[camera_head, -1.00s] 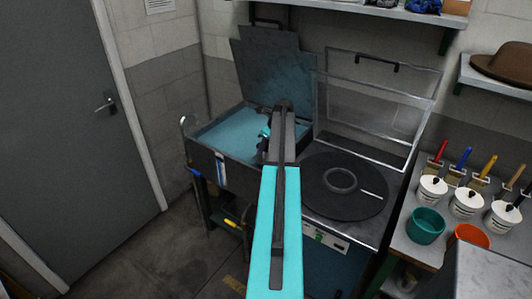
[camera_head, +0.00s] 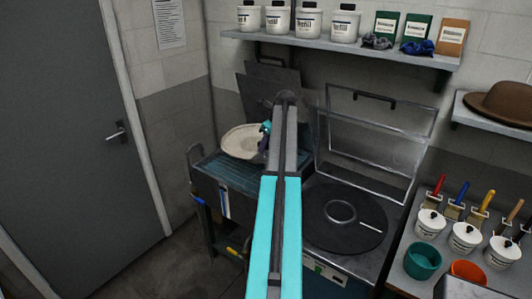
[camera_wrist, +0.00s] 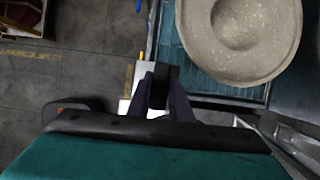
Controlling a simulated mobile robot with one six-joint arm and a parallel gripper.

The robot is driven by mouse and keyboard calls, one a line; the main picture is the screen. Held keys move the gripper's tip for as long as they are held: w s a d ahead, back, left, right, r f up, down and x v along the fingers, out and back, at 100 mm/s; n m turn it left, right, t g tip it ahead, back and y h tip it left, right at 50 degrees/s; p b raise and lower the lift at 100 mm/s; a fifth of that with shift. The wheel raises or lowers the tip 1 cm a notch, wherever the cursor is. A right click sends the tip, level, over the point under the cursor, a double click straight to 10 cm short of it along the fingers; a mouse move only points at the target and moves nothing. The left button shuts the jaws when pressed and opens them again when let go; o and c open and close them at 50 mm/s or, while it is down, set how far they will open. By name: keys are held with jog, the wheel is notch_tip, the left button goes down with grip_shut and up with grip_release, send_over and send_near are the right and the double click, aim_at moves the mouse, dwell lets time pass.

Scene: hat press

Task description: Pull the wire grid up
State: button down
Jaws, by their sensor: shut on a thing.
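The wire grid (camera_head: 232,172) shows as a dark teal mesh at the top of the tank (camera_head: 215,200) at the back left. It also shows in the wrist view (camera_wrist: 170,45). A pale beige felt hat body (camera_head: 240,142) with a wide brim lies on the grid; in the wrist view it fills the upper right (camera_wrist: 265,65). My gripper (camera_head: 265,128) is at the right of the hat body, partly hidden by my arm. In the wrist view my gripper (camera_wrist: 160,88) is shut on a dark handle piece (camera_wrist: 166,76) beside the grid's near edge.
A raised dark lid (camera_head: 262,88) stands behind the tank. To the right is a press with a round black plate (camera_head: 345,222) and a raised metal frame (camera_head: 370,140). A bench with pots and bowls (camera_head: 422,262) is at far right. Open floor lies at left.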

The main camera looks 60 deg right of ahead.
jog(key=shift+w+r, duration=0.15)
jog(key=shift+r, duration=0.2)
jog(key=c, duration=1.6)
grip_release()
jog(key=shift+r, duration=0.1)
jog(key=shift+f, duration=0.2)
jog(key=shift+s+r, duration=0.15)
jog(key=shift+s, duration=0.05)
jog(key=shift+b+v, duration=2.55)
jog(key=shift+v, duration=4.25)
jog(key=shift+w, duration=0.1)
